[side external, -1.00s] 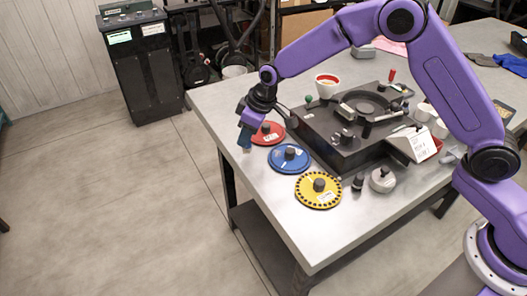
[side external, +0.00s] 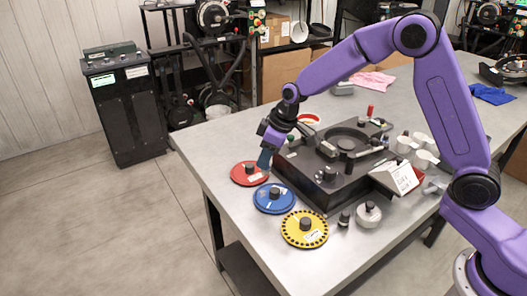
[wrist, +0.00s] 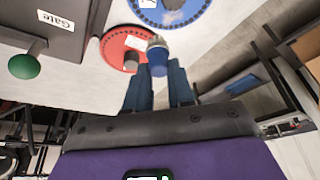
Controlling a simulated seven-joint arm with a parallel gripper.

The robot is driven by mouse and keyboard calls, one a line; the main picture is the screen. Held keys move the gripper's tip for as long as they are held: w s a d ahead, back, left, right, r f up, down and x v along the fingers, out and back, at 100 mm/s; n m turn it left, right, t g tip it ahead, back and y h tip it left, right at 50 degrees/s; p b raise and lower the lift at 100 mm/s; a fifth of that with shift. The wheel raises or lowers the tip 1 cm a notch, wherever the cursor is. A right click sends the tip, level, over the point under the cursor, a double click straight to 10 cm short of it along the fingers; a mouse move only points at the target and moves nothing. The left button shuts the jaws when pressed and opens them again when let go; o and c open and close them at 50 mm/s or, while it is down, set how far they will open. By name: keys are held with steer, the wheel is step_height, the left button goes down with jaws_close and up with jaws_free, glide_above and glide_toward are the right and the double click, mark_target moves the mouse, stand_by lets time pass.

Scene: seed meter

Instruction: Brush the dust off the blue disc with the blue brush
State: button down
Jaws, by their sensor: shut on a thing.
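The blue disc (side external: 262,204) lies flat on the table between the red and yellow discs, with a dark knob at its centre and a pale label. Part of it shows at the top of the wrist view (wrist: 150,14). Any dust on it is too small to make out. My gripper (side external: 269,143) is shut on the blue brush (side external: 264,158) and holds it tip down by the red disc's right edge, behind the blue disc. In the wrist view, the brush (wrist: 157,54) sits between my fingers (wrist: 160,78), its pale tip apart from the blue disc.
The red disc (side external: 241,176) and yellow disc (side external: 293,237) flank the blue one near the table's left edge. The black seed meter base (side external: 315,190) stands close on the right. A green knob and "Gate" label (wrist: 62,22) show in the wrist view.

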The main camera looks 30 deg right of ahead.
mark_target(268, 167)
steer(key=shift+f, duration=2)
steer(key=shift+s+a+f, duration=0.3)
steer(key=shift+a+f, duration=0.15)
steer(key=shift+a, duration=0.05)
steer(key=shift+s+a+f, duration=0.25)
steer(key=shift+a+f, duration=0.2)
steer(key=shift+a, duration=0.05)
steer(key=shift+s+a, duration=0.45)
steer(key=shift+a, duration=0.3)
steer(key=shift+s+a, duration=0.45)
steer(key=shift+a, duration=0.3)
steer(key=shift+w+d, duration=0.5)
steer(key=shift+d, duration=0.35)
steer(key=shift+w+d, duration=0.45)
steer(key=shift+d, duration=0.4)
steer(key=shift+w+d, duration=0.5)
steer(key=shift+d, duration=0.35)
steer(key=shift+a+r, duration=0.1)
steer(key=shift+r, duration=4)
